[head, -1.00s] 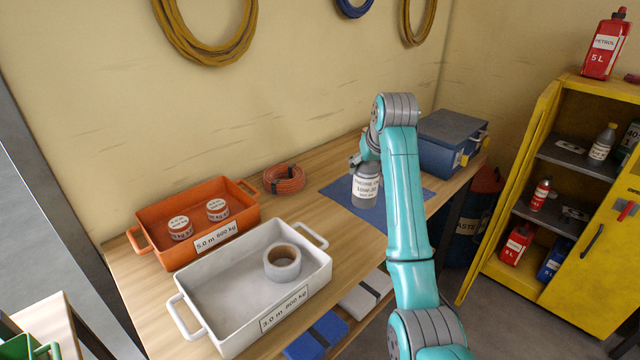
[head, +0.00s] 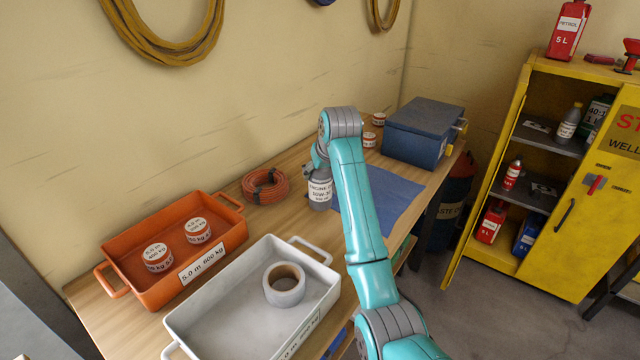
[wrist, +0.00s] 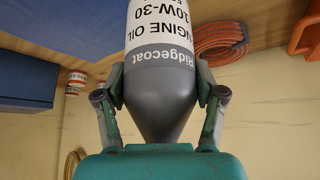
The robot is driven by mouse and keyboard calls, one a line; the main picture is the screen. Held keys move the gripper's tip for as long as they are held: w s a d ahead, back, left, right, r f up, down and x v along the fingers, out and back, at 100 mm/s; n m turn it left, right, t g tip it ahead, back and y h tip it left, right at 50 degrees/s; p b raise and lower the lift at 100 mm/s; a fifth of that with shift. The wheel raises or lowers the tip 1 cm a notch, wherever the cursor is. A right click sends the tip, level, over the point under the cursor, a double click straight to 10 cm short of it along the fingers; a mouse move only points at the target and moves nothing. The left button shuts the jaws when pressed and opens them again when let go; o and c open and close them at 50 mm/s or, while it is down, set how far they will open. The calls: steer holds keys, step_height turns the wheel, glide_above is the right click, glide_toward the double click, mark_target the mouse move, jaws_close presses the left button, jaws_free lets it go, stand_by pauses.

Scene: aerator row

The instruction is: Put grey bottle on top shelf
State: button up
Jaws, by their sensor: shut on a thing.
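The grey bottle (head: 320,190) has a white engine oil label. My gripper (wrist: 163,85) is shut on its grey shoulder, one finger on each side, in the wrist view; the bottle also shows there (wrist: 160,90). In the head view the bottle is at the left edge of the blue mat (head: 385,195) on the workbench. I cannot tell whether its base touches the bench. The yellow cabinet (head: 520,95) stands open at the right. Its upper inner shelf (head: 545,138) holds a grey bottle with a yellowish cap (head: 569,122) and a dark container (head: 597,112).
A blue toolbox (head: 415,135) stands at the bench's far end. An orange cable coil (head: 265,186) lies left of the held bottle. Orange (head: 140,290) and white (head: 215,325) trays fill the near bench. A red petrol can (head: 568,32) stands on the cabinet top. Floor shows before the cabinet.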

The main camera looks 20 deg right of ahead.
mark_target(321, 183)
steer(key=shift+f, duration=1.9)
steer(key=o, duration=1.6)
steer(key=shift+f, duration=0.15)
